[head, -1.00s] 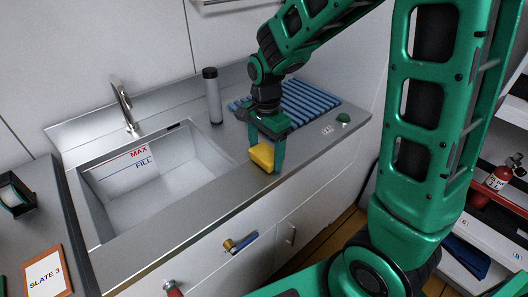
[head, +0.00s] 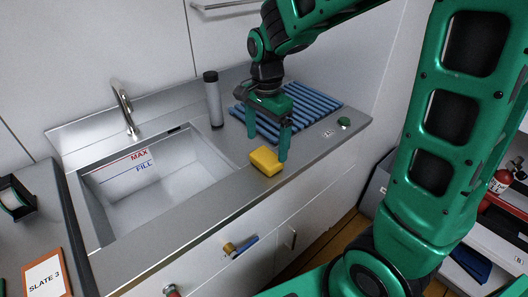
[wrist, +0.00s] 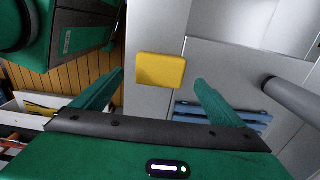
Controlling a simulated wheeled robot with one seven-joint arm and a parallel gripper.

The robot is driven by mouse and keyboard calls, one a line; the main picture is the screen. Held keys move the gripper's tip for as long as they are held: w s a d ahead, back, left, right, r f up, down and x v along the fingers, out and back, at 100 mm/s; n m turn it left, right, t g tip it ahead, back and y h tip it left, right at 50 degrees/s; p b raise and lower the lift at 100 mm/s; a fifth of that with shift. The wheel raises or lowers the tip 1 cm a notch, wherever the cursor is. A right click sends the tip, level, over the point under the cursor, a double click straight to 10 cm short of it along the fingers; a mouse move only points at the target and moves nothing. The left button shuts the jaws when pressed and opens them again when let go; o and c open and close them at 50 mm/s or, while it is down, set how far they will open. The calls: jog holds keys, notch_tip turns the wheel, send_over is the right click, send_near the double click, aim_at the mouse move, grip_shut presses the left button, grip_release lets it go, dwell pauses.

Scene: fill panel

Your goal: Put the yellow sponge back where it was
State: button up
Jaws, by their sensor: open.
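The yellow sponge (head: 266,161) lies on the steel counter near its front edge, to the right of the sink. It shows whole in the wrist view (wrist: 160,70), beyond the fingertips. My gripper (head: 268,140) is open and empty, just above and behind the sponge. Its two green fingers stand wide apart, and the sponge appears clear of both.
The sink (head: 160,180) with MAX and FILL marks is left of the sponge. A grey cylinder (head: 213,98) stands behind the sink's right corner. A blue ribbed mat (head: 312,100) lies behind my gripper. A green button (head: 344,122) is at the right.

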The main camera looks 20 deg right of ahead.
aim_at(266, 156)
notch_tip(266, 156, up, 6)
jog(key=s+d+f+n, duration=0.1)
jog(key=s+d+n, duration=0.3)
jog(key=s+d, duration=0.4)
jog(key=s+d+f+n, duration=0.2)
jog(key=s+d+n, duration=0.2)
jog(key=s+d, duration=0.5)
jog(key=s, duration=0.6)
jog(key=shift+s+f, duration=0.15)
jog(key=shift+s, duration=0.05)
jog(key=shift+d, duration=0.1)
